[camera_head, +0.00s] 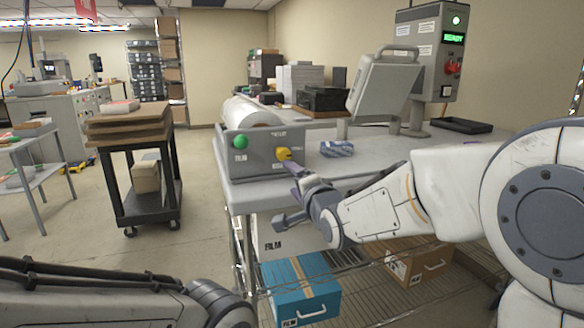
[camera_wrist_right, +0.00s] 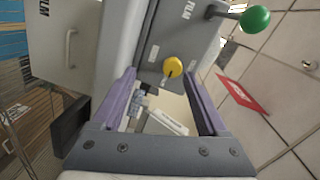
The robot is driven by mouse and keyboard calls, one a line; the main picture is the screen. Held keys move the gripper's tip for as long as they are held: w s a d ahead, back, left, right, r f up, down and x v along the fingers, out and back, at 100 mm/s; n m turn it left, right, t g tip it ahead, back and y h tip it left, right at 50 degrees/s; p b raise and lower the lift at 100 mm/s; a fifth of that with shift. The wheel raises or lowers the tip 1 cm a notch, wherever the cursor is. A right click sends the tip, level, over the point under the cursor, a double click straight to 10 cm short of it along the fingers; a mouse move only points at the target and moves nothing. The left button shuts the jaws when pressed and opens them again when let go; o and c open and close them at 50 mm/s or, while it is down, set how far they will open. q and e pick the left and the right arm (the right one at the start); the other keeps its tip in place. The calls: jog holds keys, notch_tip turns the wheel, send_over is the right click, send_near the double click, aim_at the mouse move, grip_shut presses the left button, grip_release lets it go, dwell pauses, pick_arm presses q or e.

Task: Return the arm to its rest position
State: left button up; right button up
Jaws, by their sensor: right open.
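My right arm reaches in from the right in the head view. Its gripper (camera_head: 287,195) is open and empty in front of the table's front left corner, just below the grey control box (camera_head: 261,149). One finger is close to the box's yellow knob (camera_head: 283,153); I cannot tell from the head view if they touch. In the right wrist view the two purple-grey fingers (camera_wrist_right: 160,82) are spread, and the yellow knob (camera_wrist_right: 173,67) shows beyond the gap between them. A green knob (camera_head: 240,142) is on the box's left side. My left arm lies low at the left; its gripper is out of view.
The grey table (camera_head: 385,147) carries a film roll (camera_head: 251,111), a tilted panel (camera_head: 383,88) and a blue-white packet (camera_head: 337,149). Blue (camera_head: 301,289) and brown boxes sit on the wire shelf below. A black cart (camera_head: 143,184) stands left; floor between is clear.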

jog(key=s+a+f+n+g+h+p, duration=0.1)
jog(key=s+f+n+g+p, duration=0.3)
jog(key=s, duration=0.6)
jog(key=s+a+f+n+g+h+p, duration=0.1)
jog(key=s+a+f+n+g+p, duration=0.15)
jog(key=s+n+g, duration=0.5)
jog(key=s+d+f+n+g+h+p, duration=0.1)
jog(key=s+d+n+g, duration=0.1)
jog(key=s, duration=0.8)
jog(key=s+d+f+n+g+h+p, duration=0.1)
jog(key=s+d+n, duration=0.3)
jog(key=s, duration=0.7)
jog(key=shift+d+f+n+g+h+p, duration=0.2)
jog(key=shift+n+g+h+p, duration=0.1)
jog(key=shift+n+g+p, duration=0.4)
jog(key=shift+w, duration=0.1)
